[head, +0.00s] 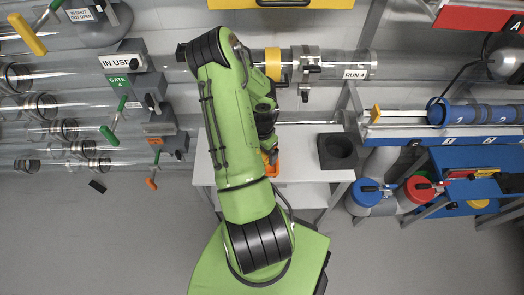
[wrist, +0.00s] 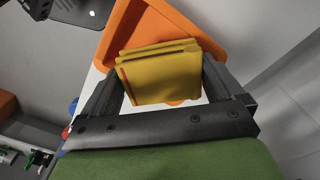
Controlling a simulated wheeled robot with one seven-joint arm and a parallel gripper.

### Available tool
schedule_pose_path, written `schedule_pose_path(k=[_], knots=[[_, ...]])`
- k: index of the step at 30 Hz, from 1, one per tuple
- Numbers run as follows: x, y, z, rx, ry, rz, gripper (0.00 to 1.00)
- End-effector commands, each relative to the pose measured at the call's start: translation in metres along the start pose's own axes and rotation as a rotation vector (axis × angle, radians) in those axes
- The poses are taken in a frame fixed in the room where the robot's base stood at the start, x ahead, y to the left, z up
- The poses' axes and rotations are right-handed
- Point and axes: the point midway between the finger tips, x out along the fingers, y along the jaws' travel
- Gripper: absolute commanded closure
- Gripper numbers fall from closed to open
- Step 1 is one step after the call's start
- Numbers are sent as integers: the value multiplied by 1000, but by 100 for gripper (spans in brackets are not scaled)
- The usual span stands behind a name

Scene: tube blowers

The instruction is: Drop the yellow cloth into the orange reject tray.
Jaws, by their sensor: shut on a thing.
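My gripper (wrist: 162,90) is shut on the folded yellow cloth (wrist: 160,75), which sits between its two dark fingers in the wrist view. The orange reject tray (wrist: 130,22) is behind and beneath the cloth in that view, and the cloth hides part of it. I cannot tell how high the cloth is above the tray. A small part of the orange tray (head: 272,163) shows just right of the arm, on the white table.
The white table (head: 300,193) also carries a black square block (head: 337,151) with a round hole. Clear tubes run along the left and back. A blue rack (head: 450,135) with blue canisters stands at the right, above blue and red capped pipes (head: 418,190).

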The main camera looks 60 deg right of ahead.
Motion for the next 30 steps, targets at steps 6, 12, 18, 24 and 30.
schedule_pose_path(k=[6,12,18,24,30], knots=[[4,0,0,0,-1,0,30],[9,0,0,-1,-1,0,30],[11,0,1,-1,-1,0,0],[10,0,0,-1,-1,0,0],[-10,0,0,-1,1,1,0]])
